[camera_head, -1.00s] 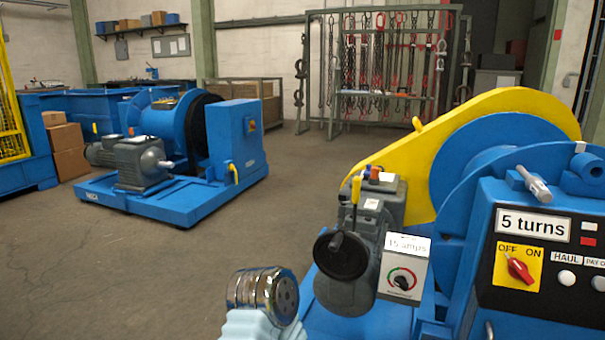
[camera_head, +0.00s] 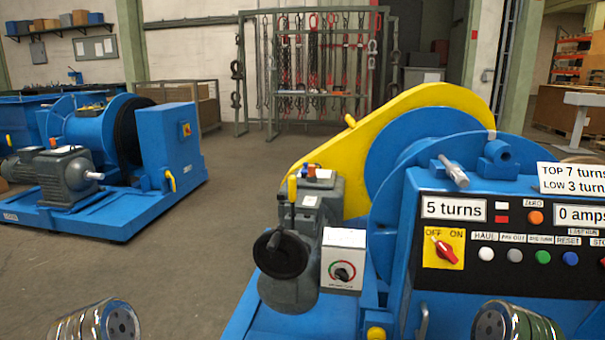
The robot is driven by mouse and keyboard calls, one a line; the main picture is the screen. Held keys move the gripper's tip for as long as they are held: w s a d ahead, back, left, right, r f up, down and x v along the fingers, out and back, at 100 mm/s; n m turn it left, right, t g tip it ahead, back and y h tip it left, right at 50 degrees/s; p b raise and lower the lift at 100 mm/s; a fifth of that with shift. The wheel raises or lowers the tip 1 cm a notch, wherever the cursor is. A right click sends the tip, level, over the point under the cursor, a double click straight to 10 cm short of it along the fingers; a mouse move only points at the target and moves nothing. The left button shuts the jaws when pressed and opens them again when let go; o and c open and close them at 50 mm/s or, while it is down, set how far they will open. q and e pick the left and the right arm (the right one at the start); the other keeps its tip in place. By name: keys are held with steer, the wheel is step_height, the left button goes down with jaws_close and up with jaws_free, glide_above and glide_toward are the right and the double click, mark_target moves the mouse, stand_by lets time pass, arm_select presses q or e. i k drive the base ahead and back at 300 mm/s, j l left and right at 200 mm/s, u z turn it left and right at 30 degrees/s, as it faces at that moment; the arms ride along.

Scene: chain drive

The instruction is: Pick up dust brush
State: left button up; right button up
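I cannot make out a dust brush anywhere in the head view. Two shiny round metal parts of my own arms show at the bottom edge, one at the left and one right of centre. No gripper fingers are visible at either of them. The blue winch (camera_head: 425,175) with a yellow chain guard (camera_head: 345,140) stands in front of me. A grey motor housing (camera_head: 318,205) with a black handwheel (camera_head: 282,254) sits at its left side.
The control panel (camera_head: 500,240) reads "5 turns" and "0 amps", and its red switch (camera_head: 445,250) is on a yellow plate. A second blue winch (camera_head: 80,150) stands at the left. A chain rack (camera_head: 312,70) stands at the back. Floor (camera_head: 215,215) between the winches is clear.

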mark_target(304, 172)
steer(key=i+j+u, duration=0.3)
steer(key=u, duration=0.2)
steer(key=i+j+u, duration=0.3)
steer(key=u, duration=0.15)
steer(key=i+j+u, duration=0.1)
steer(key=i+u, duration=0.75)
steer(key=u, duration=0.15)
steer(key=i+u, duration=0.15)
steer(key=i, duration=0.8)
steer(key=i+z, duration=0.5)
steer(key=z, duration=0.2)
steer(key=i+z, duration=0.35)
steer(key=i+l+z, duration=0.2)
steer(key=z, duration=0.3)
steer(key=i+z, duration=0.45)
steer(key=i+l+z, duration=0.1)
steer(key=z, duration=0.4)
steer(key=i+j+z, duration=0.2)
steer(key=i+z, duration=0.15)
steer(key=z, duration=0.15)
steer(key=i+j+z, duration=0.2)
steer(key=z, duration=0.25)
steer(key=i+j, duration=0.05)
steer(key=i, duration=0.05)
